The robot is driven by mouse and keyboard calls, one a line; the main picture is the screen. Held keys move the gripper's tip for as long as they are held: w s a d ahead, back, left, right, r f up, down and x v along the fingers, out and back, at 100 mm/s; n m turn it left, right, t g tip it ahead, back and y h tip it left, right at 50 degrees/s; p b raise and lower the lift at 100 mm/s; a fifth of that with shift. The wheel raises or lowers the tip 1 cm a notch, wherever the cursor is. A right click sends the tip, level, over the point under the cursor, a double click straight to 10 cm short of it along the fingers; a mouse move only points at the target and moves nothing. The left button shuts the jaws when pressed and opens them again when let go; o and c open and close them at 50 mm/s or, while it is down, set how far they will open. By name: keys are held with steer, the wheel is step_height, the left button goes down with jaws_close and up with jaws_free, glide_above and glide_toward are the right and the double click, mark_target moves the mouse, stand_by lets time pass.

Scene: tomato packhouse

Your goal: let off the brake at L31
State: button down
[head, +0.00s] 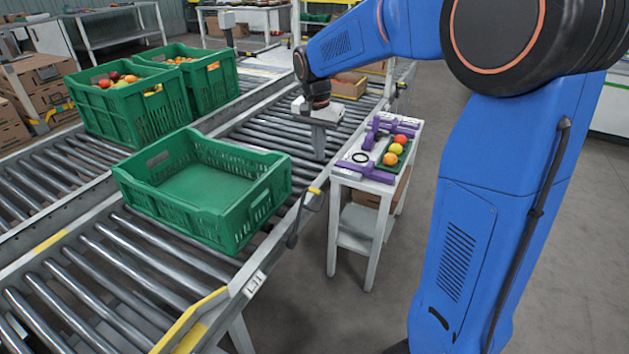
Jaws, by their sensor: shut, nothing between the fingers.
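A brake lever (313,192) with a yellow grip and dark arm is on the near side rail of the roller conveyor (230,290), just right of the empty green crate. A similar yellow-tipped lever (401,86) is farther along the same rail. A small white plate (254,283) is on the rail near the front; its marking is too small to read, so I cannot tell which lever is L31. My gripper (319,152) points down over the conveyor beyond the near lever, apart from it. It is shut and empty, its fingertips small in view.
An empty green crate (258,222) sits on the rollers. A white stand (352,232) beside the rail holds purple fixtures (365,172) and several fruits (397,149). A cardboard box (349,88) is farther back.

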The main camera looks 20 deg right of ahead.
steer(key=shift+f, duration=0.1)
step_height(320, 180, down, 10)
steer(key=shift+s+a+r, duration=0.3)
steer(key=shift+s+a, duration=0.25)
steer(key=shift+s+a+r, duration=0.3)
steer(key=shift+s+a, duration=0.2)
